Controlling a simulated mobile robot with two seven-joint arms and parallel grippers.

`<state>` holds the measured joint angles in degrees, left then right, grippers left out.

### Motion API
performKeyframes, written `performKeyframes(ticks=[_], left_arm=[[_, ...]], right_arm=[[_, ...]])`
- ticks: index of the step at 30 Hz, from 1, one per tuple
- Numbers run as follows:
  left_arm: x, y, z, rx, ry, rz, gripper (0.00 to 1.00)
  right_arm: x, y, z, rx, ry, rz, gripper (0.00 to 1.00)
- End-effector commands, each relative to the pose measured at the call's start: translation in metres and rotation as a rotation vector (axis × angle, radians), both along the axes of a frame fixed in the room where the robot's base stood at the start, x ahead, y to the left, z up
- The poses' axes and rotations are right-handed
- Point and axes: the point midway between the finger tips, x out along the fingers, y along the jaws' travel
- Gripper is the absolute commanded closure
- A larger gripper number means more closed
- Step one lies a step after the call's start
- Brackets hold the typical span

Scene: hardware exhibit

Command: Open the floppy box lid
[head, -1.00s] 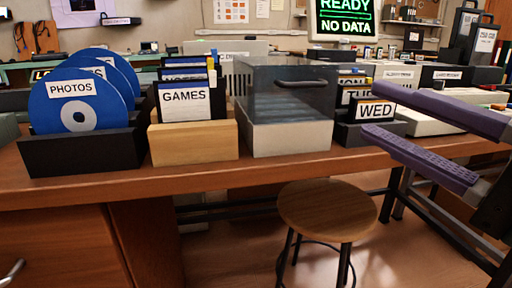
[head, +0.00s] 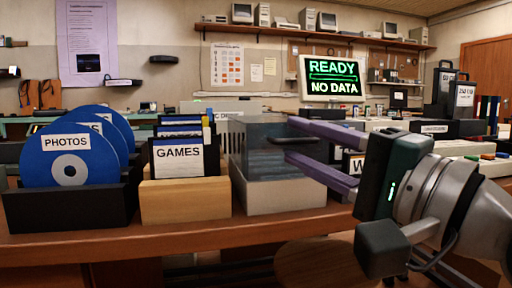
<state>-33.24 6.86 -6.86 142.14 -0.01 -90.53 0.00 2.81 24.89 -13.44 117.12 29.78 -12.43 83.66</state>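The floppy box has a smoky see-through lid (head: 250,146) sitting closed on a pale grey base (head: 285,198). A dark bar handle (head: 291,140) is on the lid's front. My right gripper (head: 289,138) reaches in from the right with two long purple fingers. The fingers are open, one above the other, with the handle between them in the picture. I cannot tell whether they touch the handle or the lid. The fingers and gripper body hide the lid's right side. My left gripper is not in view.
Left of the box stand a wooden holder (head: 186,202) of floppies labelled GAMES and a black holder (head: 68,209) of blue discs labelled PHOTOS. A label card (head: 354,165), mostly hidden, is behind my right gripper. A stool (head: 315,264) stands before the desk.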

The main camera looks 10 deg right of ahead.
Motion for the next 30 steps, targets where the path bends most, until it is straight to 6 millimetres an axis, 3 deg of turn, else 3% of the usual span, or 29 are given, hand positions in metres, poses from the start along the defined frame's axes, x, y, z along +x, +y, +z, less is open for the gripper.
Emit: performKeyframes(ticks=[8, 18, 30], left_arm=[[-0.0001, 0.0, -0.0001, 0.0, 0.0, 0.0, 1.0], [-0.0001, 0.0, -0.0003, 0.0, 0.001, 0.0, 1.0], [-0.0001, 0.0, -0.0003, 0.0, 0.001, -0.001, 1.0]], right_arm=[[0.0009, 0.0006, 0.0003, 0.0, 0.0, 0.0, 0.61], [0.0007, 0.0005, 0.0002, 0.0, 0.0, 0.0, 0.99], [0.0007, 0.0003, 0.0002, 0.0, 0.0, 0.0, 1.0]])
